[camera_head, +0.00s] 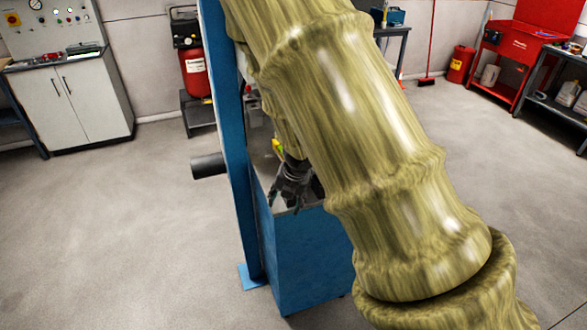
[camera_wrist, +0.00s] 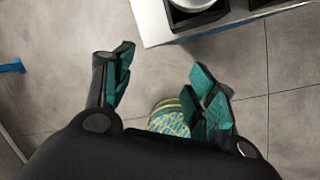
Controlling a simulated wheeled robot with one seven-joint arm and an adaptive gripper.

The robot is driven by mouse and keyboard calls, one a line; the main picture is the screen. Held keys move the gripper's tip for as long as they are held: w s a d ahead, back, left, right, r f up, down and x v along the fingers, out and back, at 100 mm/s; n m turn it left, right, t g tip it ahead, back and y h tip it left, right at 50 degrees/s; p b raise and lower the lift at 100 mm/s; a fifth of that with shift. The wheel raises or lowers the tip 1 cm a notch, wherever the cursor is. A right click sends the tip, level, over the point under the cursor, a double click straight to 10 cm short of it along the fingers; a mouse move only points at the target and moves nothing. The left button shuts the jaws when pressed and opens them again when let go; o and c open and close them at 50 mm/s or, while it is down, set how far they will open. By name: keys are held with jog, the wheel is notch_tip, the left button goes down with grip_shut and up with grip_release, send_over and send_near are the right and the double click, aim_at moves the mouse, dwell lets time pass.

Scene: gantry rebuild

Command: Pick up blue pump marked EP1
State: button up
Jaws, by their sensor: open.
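No blue pump marked EP1 can be made out in either view. In the head view, my arm hides much of the middle of the scene. My gripper (camera_head: 287,192) hangs with its dark fingers spread over or beside the grey top of a blue cabinet (camera_head: 308,262). In the wrist view, my gripper (camera_wrist: 160,88) is open, its teal-padded fingers apart with nothing held. Behind them is mostly bare floor. A teal and yellow patterned rounded thing (camera_wrist: 172,117) shows near the right fingers; I cannot tell what it is.
A blue post (camera_head: 232,150) stands left of my gripper, with a dark pipe (camera_head: 208,166) sticking out. A small yellow thing (camera_head: 278,148) is partly hidden by my arm. In the wrist view, a pale top's edge (camera_wrist: 152,22) bears dark trays. Floor at left is clear.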

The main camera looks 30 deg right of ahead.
jog(key=w+d+r+n+h+p, duration=0.1)
jog(key=w+d+r+n, duration=0.15)
jog(key=r, duration=0.45)
jog(key=w+d+r+n+h+p, duration=0.1)
jog(key=d+r+n, duration=0.25)
jog(key=r, duration=0.25)
jog(key=shift+t, duration=0.4)
jog(key=x, duration=0.5)
jog(key=shift+w+d+r+b, duration=0.1)
jog(key=shift+w+b, duration=0.05)
jog(key=shift+b, duration=0.25)
jog(key=shift+w+x, duration=0.15)
jog(key=shift+x, duration=1.3)
jog(key=shift+w+x, duration=0.1)
jog(key=shift+x, duration=1.35)
jog(key=shift+r, duration=0.15)
jog(key=c, duration=1.2)
grip_shut()
jog(key=shift+r, duration=0.1)
